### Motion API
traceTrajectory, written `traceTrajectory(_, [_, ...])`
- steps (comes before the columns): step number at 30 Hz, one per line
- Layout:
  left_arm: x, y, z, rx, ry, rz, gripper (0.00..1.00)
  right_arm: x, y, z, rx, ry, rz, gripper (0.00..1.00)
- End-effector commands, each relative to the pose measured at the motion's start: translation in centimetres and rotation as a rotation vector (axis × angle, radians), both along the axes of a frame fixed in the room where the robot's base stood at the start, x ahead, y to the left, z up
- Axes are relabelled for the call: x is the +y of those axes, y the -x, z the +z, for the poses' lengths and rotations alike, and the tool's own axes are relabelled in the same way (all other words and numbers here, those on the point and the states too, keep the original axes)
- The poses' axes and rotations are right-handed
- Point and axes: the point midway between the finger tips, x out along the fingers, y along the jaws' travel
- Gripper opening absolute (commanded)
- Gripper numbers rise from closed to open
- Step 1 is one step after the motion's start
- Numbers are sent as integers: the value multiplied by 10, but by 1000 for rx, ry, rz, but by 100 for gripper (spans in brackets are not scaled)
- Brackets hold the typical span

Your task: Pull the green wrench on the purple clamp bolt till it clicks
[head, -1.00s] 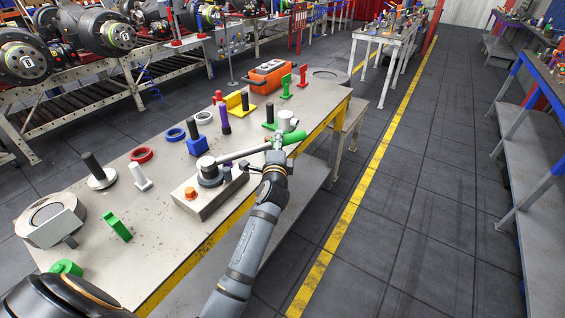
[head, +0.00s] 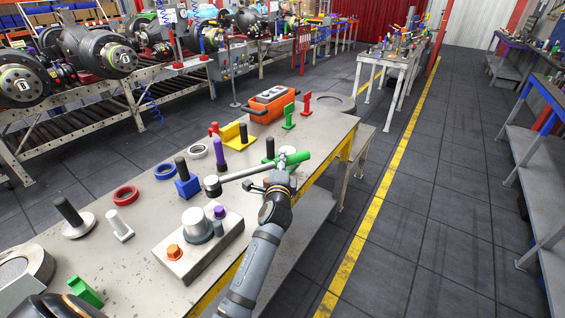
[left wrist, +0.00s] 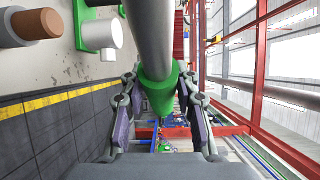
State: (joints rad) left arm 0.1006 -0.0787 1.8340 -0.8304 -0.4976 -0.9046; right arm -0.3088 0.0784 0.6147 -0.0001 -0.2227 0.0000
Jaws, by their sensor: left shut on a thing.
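The wrench has a green handle (head: 296,158), a long grey shaft (head: 245,173) and a round head (head: 212,186). My left gripper (head: 280,174) is shut around the green handle. In the left wrist view the handle (left wrist: 158,88) lies between the two fingers (left wrist: 158,105), with the grey shaft running up from it. The purple clamp bolt (head: 219,212) shows uncovered on the clamp block (head: 205,255), beside a silver cylinder. The wrench head appears beyond the bolt and apart from it; its exact height is unclear. My right gripper is not in view.
An orange bolt (head: 174,251) and a silver cylinder (head: 196,222) stand on the block. A blue block with a black post (head: 187,185), a purple post (head: 219,155) and a yellow block (head: 235,133) are near the wrench. An orange toolbox (head: 272,103) stands farther back.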

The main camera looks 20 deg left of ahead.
Motion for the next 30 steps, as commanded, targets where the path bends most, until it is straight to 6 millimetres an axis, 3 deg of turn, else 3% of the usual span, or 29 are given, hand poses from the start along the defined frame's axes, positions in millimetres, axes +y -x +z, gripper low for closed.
traceTrajectory(3, [0, 0, 4, 0, -13, 6, 0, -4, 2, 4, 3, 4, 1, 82])
traceTrajectory(12, [0, 0, -24, -1, -12, 4, 0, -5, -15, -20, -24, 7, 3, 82])
traceTrajectory(23, [0, 0, -56, -1, -12, 5, 0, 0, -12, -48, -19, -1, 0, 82])
traceTrajectory(30, [0, 0, -52, -1, -12, 5, 0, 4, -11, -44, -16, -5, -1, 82])
